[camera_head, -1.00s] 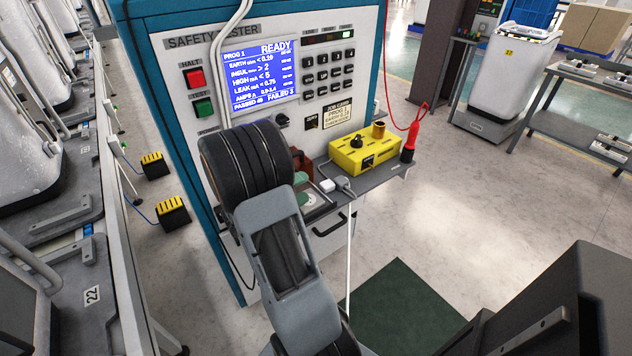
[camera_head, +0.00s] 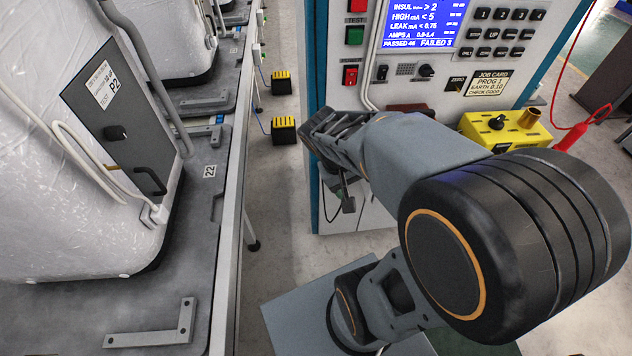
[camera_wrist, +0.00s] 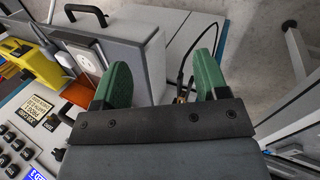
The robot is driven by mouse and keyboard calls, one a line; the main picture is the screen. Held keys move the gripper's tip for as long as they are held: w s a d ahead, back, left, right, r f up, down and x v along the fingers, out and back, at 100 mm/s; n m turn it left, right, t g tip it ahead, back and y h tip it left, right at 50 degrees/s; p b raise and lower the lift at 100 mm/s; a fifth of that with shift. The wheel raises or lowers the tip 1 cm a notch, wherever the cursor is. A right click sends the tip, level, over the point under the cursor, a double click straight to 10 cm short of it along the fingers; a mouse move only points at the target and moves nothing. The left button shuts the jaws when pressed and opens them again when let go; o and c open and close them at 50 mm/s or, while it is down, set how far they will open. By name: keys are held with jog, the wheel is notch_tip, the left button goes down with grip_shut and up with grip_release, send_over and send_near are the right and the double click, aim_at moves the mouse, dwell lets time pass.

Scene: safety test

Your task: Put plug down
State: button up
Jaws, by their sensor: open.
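My gripper (camera_wrist: 163,78) has its two green finger pads well apart in the wrist view, with nothing held between them. In the head view my gripper (camera_head: 344,190) hangs in front of the tester, largely behind my arm. I cannot make out the plug for certain. A small white block (camera_wrist: 66,59) lies beside a white round socket (camera_wrist: 86,62) in the wrist view, left of my gripper. A white plug-like piece (camera_head: 157,213) sits at the end of a cord on the wrapped unit (camera_head: 40,190) at left. My arm hides the tester's shelf in the head view.
The safety tester (camera_head: 345,85) stands ahead, with a yellow box (camera_head: 505,128) at its right. A dark cable (camera_wrist: 186,50) runs beyond my fingers. Open floor (camera_head: 285,185) lies between the conveyor (camera_head: 195,250) and tester.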

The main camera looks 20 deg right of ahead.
jog(key=w+a+r+n+t+y, duration=0.1)
jog(key=a+r+n+t+y, duration=0.1)
jog(key=a, duration=0.7)
jog(key=r+t+y, duration=0.1)
jog(key=t+y, duration=0.1)
jog(key=shift+w+t+y, duration=0.25)
jog(key=shift+t+y, duration=0.05)
jog(key=shift+y, duration=0.1)
jog(key=shift+r, duration=0.15)
notch_tip(320, 180, up, 17)
jog(key=p, duration=1.5)
jog(key=shift+s+a+t+p, duration=0.2)
jog(key=shift+a+t+p, duration=0.1)
jog(key=shift+p, duration=0.1)
jog(key=shift+o, duration=0.4)
